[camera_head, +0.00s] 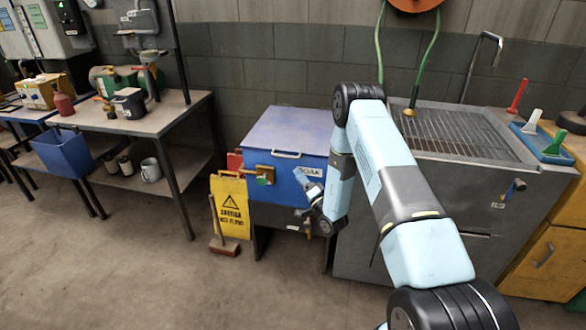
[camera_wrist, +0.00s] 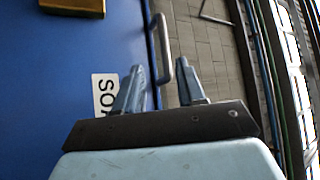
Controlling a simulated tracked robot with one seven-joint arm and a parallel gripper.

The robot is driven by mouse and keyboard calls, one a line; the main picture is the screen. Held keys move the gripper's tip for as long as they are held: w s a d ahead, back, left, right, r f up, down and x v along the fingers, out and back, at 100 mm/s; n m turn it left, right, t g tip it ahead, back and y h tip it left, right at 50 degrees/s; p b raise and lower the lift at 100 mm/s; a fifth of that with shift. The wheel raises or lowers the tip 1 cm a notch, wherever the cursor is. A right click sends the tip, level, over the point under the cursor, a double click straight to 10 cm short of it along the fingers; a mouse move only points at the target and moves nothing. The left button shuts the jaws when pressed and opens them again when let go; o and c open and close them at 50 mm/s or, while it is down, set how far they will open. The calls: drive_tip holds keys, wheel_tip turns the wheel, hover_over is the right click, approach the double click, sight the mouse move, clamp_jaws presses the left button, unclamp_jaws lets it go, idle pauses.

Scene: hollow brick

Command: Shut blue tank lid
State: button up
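The blue tank (camera_head: 285,183) with a SOAK label (camera_head: 309,171) stands low beside the grey steel sink unit. Its flat lid (camera_head: 290,128) appears to lie down over the tank; I cannot tell whether it is fully seated. A pale bar handle (camera_head: 286,154) is at the lid's front edge. My gripper (camera_head: 306,182) is in front of the tank's face, near the label. In the wrist view my gripper (camera_wrist: 158,85) has its fingers apart, with the handle (camera_wrist: 160,40) lying between them in the picture. Contact with the handle cannot be seen.
A brass fitting (camera_head: 262,174) juts from the tank's front left. A yellow caution sign (camera_head: 231,207) and a broom (camera_head: 222,240) stand left of the tank. The steel sink unit (camera_head: 480,230) closes off the right. Open floor (camera_head: 130,270) lies in front and left.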

drive_tip(key=shift+v, duration=1.65)
drive_tip(key=shift+r, duration=0.2)
